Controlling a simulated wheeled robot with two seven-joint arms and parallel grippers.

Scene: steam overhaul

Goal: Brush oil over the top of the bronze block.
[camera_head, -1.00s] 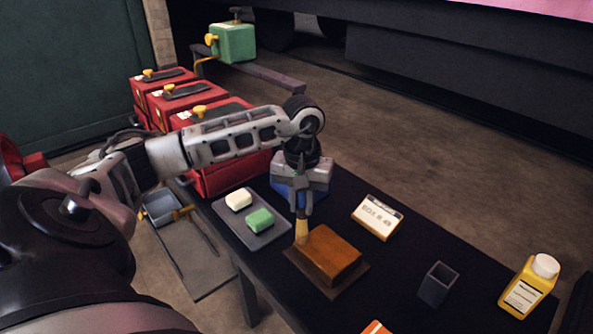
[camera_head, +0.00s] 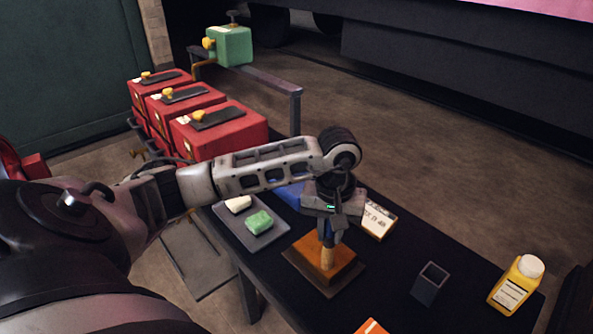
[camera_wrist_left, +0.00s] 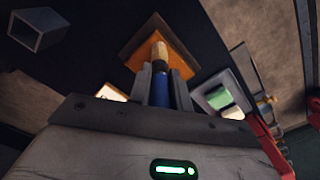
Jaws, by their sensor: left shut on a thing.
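The bronze block (camera_head: 310,258) sits on a thin brown mat (camera_head: 295,264) on the black table. My left gripper (camera_head: 327,232) is above it, shut on the blue handle of a brush (camera_head: 327,259) that points down. The brush's pale head overlaps the block's top near its front right side in the head view; contact cannot be made out for certain. In the left wrist view the brush (camera_wrist_left: 160,55) extends from between the fingers (camera_wrist_left: 160,88) over the orange-brown block (camera_wrist_left: 178,62). My right gripper is not in view.
A grey tray (camera_head: 270,243) with a white and a green bar lies left of the block. A labelled card block (camera_head: 379,218) stands behind right. An open dark holder (camera_head: 429,284) and a yellow bottle (camera_head: 517,285) stand to the right. Red boxes (camera_head: 218,130) are at back left.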

